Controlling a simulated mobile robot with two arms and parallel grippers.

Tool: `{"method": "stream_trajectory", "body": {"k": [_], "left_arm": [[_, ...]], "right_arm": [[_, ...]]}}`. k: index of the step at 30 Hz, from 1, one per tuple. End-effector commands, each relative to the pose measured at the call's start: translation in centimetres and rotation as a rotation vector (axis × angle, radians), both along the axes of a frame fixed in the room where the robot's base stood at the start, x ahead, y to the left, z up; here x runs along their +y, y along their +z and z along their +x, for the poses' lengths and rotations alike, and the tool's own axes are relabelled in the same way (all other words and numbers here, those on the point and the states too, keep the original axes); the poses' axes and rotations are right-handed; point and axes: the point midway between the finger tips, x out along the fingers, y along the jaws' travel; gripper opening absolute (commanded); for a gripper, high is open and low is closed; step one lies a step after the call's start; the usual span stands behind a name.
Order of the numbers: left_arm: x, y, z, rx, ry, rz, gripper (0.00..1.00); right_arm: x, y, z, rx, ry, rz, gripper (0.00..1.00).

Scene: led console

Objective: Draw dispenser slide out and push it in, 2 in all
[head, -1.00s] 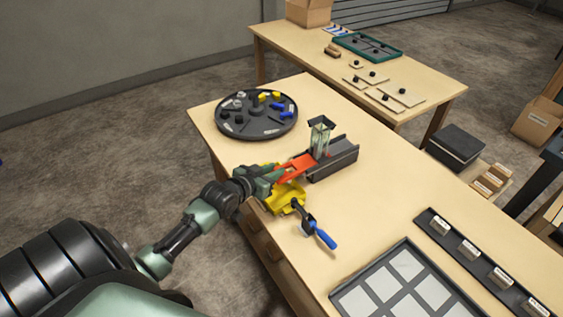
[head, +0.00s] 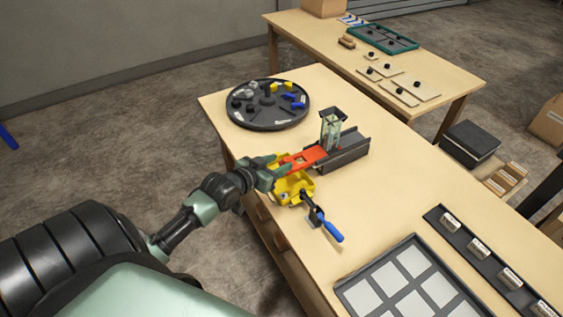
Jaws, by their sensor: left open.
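The dispenser (head: 350,152) is a dark grey channel with a clear upright tower (head: 331,130) on it, standing near the far left part of the near table. Its red-orange slide (head: 307,158) sticks out of the channel towards the left. My left gripper (head: 277,172) is open at the outer end of the slide, above the yellow fixture. The fingers partly hide that end, and I cannot tell whether they touch it. My right gripper is not in view.
A yellow clamp fixture (head: 297,191) with a blue-handled lever (head: 325,226) sits at the table edge, close under my gripper. A round black tray (head: 245,117) with small parts stands behind. A framed panel (head: 405,285) lies at the front. The tabletop right of the dispenser is clear.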

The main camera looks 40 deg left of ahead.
Motion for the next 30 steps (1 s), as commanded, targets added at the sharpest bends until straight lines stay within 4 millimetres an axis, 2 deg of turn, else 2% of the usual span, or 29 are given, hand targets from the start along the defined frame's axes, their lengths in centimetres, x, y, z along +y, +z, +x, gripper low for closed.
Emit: {"method": "stream_trajectory", "body": {"k": [6, 11, 30], "left_arm": [[0.1, 1.1, -3.5, 0.003, 0.001, 0.001, 0.43], [0.1, 1.8, -4.9, 0.003, 0.001, 0.001, 0.43], [0.1, 2.0, -5.2, 0.002, 0.001, 0.000, 0.43]], "right_arm": [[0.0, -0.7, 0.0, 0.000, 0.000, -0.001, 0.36], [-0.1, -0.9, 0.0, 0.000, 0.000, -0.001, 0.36], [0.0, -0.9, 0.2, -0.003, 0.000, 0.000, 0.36]]}}
